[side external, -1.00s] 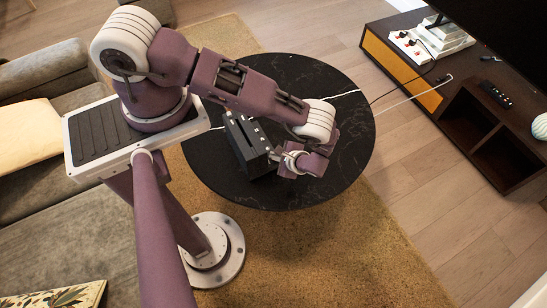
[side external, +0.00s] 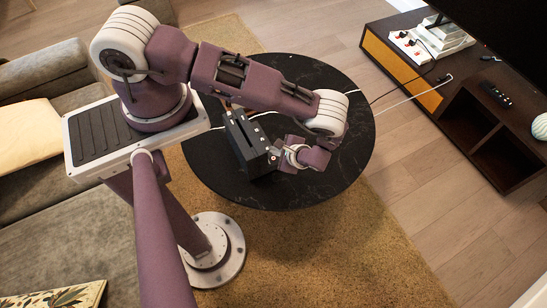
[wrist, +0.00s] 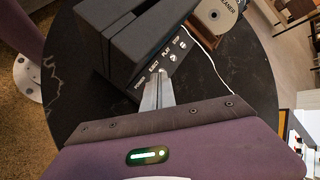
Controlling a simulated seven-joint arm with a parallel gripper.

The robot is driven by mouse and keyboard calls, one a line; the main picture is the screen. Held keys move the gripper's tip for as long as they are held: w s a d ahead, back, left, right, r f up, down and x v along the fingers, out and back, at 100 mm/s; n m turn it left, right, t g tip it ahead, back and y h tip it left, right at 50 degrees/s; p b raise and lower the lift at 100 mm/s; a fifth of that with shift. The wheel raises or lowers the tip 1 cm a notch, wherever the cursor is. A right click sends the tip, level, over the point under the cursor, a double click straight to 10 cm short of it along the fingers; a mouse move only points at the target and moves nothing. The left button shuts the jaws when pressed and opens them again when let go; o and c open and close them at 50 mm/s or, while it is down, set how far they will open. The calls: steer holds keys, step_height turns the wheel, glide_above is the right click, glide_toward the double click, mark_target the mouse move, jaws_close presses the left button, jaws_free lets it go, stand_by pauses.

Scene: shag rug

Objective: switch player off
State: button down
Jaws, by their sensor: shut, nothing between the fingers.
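The player is a black box (side external: 248,142) standing on the round black table; it also shows in the wrist view (wrist: 122,35). Its front face carries a row of labels that read POWER, EJECT, PLAY and STOP, with small silver buttons (wrist: 183,45) beside PLAY and STOP. My gripper (wrist: 158,78) is shut and empty. I cannot tell whether the tips touch a button. In the side view my gripper (side external: 278,156) is at the player's right end.
The round black table (side external: 335,95) has bare surface around the player. A grey item labelled CLEANER (wrist: 214,14) lies behind the player, near a white cable (wrist: 190,32).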

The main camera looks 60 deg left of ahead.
mark_target(275, 160)
steer(key=shift+r, duration=1.6)
steer(key=w+d+r+n+h, duration=0.1)
steer(key=w+d+r, duration=0.2)
steer(key=r, duration=0.5)
steer(key=w+d+r+n+h, duration=0.2)
steer(key=w+r, duration=0.1)
steer(key=r, duration=0.5)
steer(key=w+d+r+n+h, duration=0.1)
steer(key=w+d+r, duration=0.2)
steer(key=r, duration=0.4)
step_height(275, 160, up, 20)
steer(key=s+n+t+h, duration=0.2)
steer(key=s+t+h, duration=0.1)
steer(key=h, duration=0.1)
steer(key=s+r+t, duration=0.2)
steer(key=s+r, duration=0.4)
steer(key=s, duration=0.3)
steer(key=s+r+t+h, duration=0.1)
steer(key=s+r+t, duration=0.1)
steer(key=s+r, duration=0.4)
steer(key=s, duration=0.3)
steer(key=shift+r+n+t, duration=0.15)
steer(key=shift+n+t, duration=0.15)
